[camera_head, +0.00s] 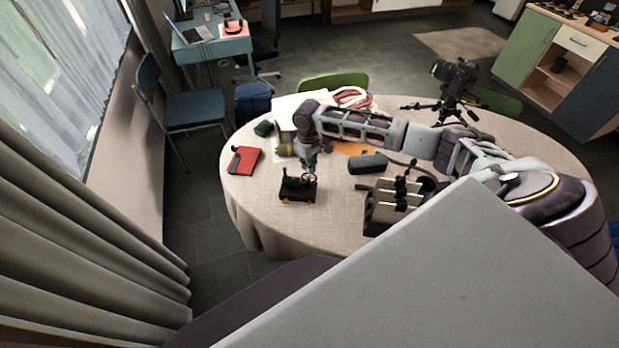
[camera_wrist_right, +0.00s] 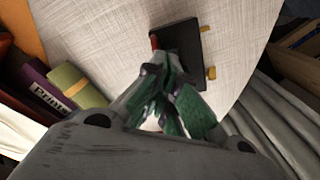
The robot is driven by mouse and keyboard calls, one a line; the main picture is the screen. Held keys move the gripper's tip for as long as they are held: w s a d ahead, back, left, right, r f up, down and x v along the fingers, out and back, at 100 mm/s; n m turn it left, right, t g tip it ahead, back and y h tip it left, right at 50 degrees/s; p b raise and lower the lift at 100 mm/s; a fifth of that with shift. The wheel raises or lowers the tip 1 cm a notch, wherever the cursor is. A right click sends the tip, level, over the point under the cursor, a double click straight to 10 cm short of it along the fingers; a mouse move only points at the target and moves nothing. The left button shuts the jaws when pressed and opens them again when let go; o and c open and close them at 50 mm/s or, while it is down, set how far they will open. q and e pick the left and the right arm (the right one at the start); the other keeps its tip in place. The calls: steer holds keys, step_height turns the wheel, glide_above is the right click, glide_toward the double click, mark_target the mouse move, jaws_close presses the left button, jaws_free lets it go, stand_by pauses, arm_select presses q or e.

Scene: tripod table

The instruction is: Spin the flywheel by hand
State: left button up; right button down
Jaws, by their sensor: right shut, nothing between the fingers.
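A small dark device (camera_head: 297,191) with a black base and upright parts stands near the table's front left; I take it to be the flywheel device. In the right wrist view its black base (camera_wrist_right: 186,62) shows with a red part and small brass-coloured bits at its edges. My right gripper (camera_head: 311,172) reaches down from above at the device's top, its green-grey fingers (camera_wrist_right: 172,122) shut and empty. The fingers overlap the base in the wrist view, so I cannot tell whether they touch the device. The wheel is not clearly visible. My left gripper is out of view.
A red item (camera_head: 245,160) lies left on the round table (camera_head: 262,217). A dark case (camera_head: 368,165) and a rack with pale plates (camera_head: 388,205) stand right of the device. A camera on a tripod (camera_head: 455,76) stands farther back. The table's front left is clear.

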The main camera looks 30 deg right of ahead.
steer(key=shift+f, duration=0.75)
stand_by(0.9)
steer(key=shift+d, duration=0.1)
steer(key=shift+s+d+r+p, duration=0.1)
steer(key=shift+s+d+p, duration=0.45)
steer(key=shift+p, duration=0.25)
steer(key=s+d+p, duration=0.2)
steer(key=d+p, duration=0.1)
steer(key=shift+s+d+f, duration=0.15)
steer(key=shift+s+f, duration=0.05)
steer(key=shift+s, duration=0.2)
steer(key=shift+r, duration=0.1)
step_height(320, 180, up, 7)
steer(key=shift+s+d, duration=0.3)
steer(key=shift+d, duration=0.1)
stand_by(0.4)
stand_by(1.4)
